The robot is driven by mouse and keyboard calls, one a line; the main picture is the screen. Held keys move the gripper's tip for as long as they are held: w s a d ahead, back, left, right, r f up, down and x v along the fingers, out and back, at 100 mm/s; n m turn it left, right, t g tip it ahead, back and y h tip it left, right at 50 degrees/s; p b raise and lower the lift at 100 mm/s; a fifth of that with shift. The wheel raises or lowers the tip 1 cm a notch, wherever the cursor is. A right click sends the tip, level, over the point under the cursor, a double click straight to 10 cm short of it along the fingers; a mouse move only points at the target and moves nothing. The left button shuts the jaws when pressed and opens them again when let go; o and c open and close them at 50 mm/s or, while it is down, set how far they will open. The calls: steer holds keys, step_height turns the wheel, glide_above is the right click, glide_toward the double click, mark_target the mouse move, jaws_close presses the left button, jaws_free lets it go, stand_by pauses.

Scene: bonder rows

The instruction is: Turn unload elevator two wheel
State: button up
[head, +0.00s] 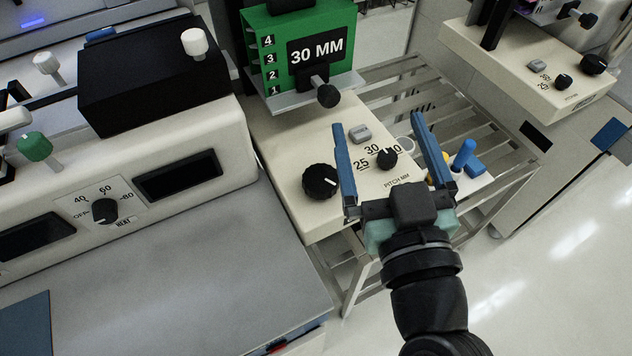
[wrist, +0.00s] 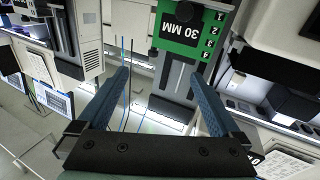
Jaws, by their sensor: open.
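A cream elevator unit (head: 283,143) with a green "30 MM" plate (head: 272,34) stands at top centre in the head view. A black round wheel (head: 320,181) with a white mark is on its near left corner. A smaller black pitch dial (head: 387,158) sits to its right. My gripper (head: 378,122) is open and empty above the unit, its left finger just right of the wheel in the picture; height is unclear. In the wrist view my gripper (wrist: 160,73) is open, with the green plate (wrist: 185,31) upside down beyond it. The wheel is not seen there. No label reads "two".
A similar elevator base (head: 520,62) with its own wheel (head: 594,65) stands at upper right. A black knob (head: 328,95) juts out below the green plate. A machine with a dial (head: 105,211) stands left. Floor is clear at lower right.

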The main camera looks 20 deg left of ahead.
steer(key=n+g+y+b, duration=0.1)
steer(key=g+y+b, duration=0.1)
steer(key=b, duration=0.4)
glide_toward(311, 166)
steer(key=x, duration=0.3)
steer(key=p+x, duration=0.1)
steer(key=x, duration=0.3)
steer(key=p+x, duration=0.1)
steer(key=x, duration=0.2)
steer(key=shift+w+d+f, duration=0.15)
steer(key=shift+w+f, duration=0.15)
steer(key=shift+w, duration=0.15)
steer(key=c, duration=1.4)
steer(key=shift+o, duration=0.2)
steer(key=b, duration=0.1)
steer(key=n+g+y+b, duration=0.1)
steer(key=b, duration=0.1)
steer(key=shift+f, duration=0.25)
steer(key=shift+s+n+g+y+b, duration=0.1)
steer(key=shift+n+g+y+b, duration=0.5)
steer(key=shift+g+y+b, duration=0.25)
steer(key=shift+s+a+r+n+g+y+b, duration=0.25)
steer(key=shift+n+g+b, duration=0.15)
steer(key=shift+g, duration=0.15)
